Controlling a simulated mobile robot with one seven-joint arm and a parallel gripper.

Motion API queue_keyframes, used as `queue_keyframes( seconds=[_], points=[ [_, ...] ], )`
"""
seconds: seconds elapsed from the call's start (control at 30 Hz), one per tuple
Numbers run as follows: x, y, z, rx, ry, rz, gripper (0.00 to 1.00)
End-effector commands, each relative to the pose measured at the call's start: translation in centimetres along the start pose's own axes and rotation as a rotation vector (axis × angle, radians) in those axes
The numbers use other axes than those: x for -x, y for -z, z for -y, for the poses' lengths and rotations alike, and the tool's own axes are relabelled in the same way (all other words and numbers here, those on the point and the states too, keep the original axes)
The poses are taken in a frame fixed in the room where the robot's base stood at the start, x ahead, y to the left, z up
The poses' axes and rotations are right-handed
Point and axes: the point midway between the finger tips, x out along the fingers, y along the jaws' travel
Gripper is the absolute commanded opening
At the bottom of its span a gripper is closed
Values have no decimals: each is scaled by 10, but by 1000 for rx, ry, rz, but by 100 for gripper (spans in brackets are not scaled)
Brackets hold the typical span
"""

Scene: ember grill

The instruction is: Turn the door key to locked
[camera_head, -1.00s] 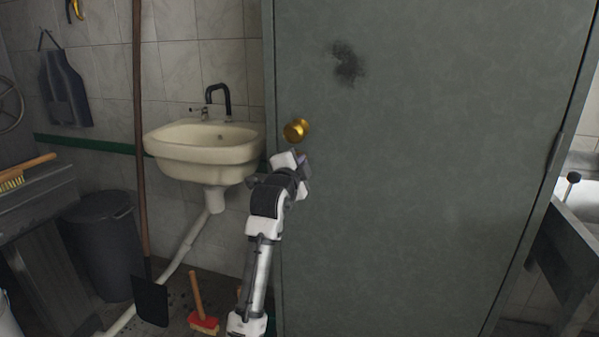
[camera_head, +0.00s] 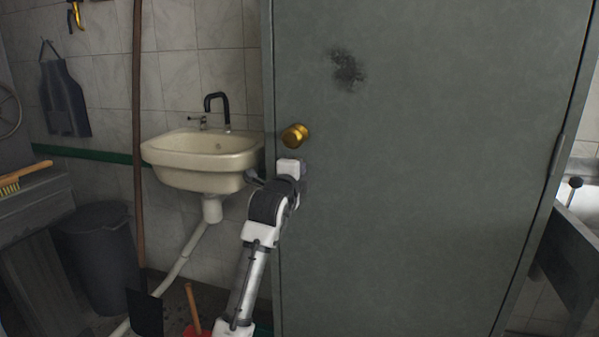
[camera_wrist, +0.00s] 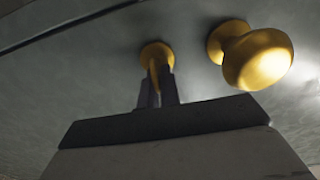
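The door (camera_head: 430,170) is a grey-green panel with a round brass knob (camera_head: 295,135), which is also at the upper right of the wrist view (camera_wrist: 258,58). Left of the knob in the wrist view is a round brass lock plate (camera_wrist: 157,52) with the thin brass key (camera_wrist: 154,74) standing out from it. My gripper (camera_wrist: 157,92) has its two dark fingers close on either side of the key and looks shut on it. In the head view my wrist (camera_head: 288,168) is just below the knob and hides the key and fingertips.
A cream sink (camera_head: 205,160) with a black tap is on the tiled wall left of the door. A long-handled shovel (camera_head: 145,312), a dark bin (camera_head: 100,250) and a red brush (camera_head: 195,330) stand left of my arm. A counter (camera_head: 565,250) is at right.

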Motion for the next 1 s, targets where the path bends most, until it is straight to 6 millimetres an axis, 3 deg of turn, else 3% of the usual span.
queue_keyframes(
  seconds=[0.2, 0.23, 0.37, 0.7, 0.87, 1.0],
  points=[
    [0, 0, 0, -1, 0, 0, 0],
    [0, 0, 0, -1, 0, 0, 8],
    [0, 0, 0, 0, 0, 0, 25],
    [2, 0, 0, 1, 0, 1, 26],
    [21, -1, -1, 1, 1, 2, 26],
    [51, -1, -2, 0, 2, 3, 26]
  ],
)
